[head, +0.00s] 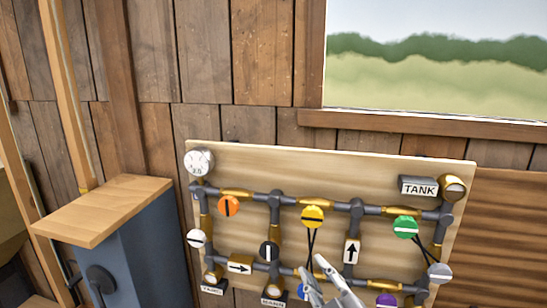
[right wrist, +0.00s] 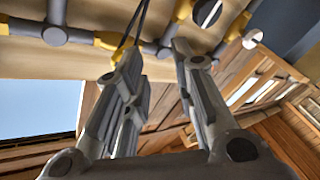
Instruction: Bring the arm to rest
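My right gripper (head: 312,265) is in front of the lower middle of the pipe board (head: 330,170) in the head view. Its two fingers are apart with nothing seen between them; the right wrist view also shows this gap (right wrist: 155,55). The fingertips are below the yellow round valve (head: 312,216) and its two black rods. One finger partly covers a blue round part (head: 301,290). In the right wrist view, pipes (right wrist: 55,35) lie beyond the fingertips; whether a finger touches anything is unclear. My left gripper is not in view.
The board carries orange (head: 229,206), green (head: 405,227), black (head: 269,250) and purple (head: 386,300) valves, a gauge (head: 199,161) and a TANK label (head: 418,187). A blue-grey cabinet with a wooden top (head: 105,208) stands at left. A window (head: 440,65) is upper right.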

